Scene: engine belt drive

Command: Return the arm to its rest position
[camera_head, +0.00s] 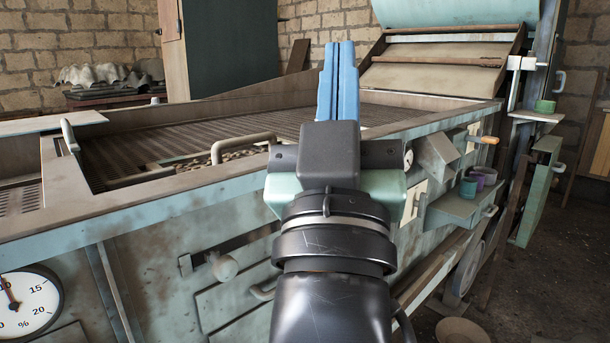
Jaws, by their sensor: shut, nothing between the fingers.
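My gripper (337,85) is in the middle of the head view, with its two blue fingers pointing up and side by side. The fingers are shut with nothing between them. My arm rises from the bottom edge of the picture, and the gripper appears in front of the slatted bed of a large pale green machine (150,225). My gripper and wrist hide part of the machine's front rim and panel.
A side shelf (455,205) holding small cups juts out at right. A dial gauge (28,302) is at lower left. A bowl (462,331) sits on the floor, which is open at lower right.

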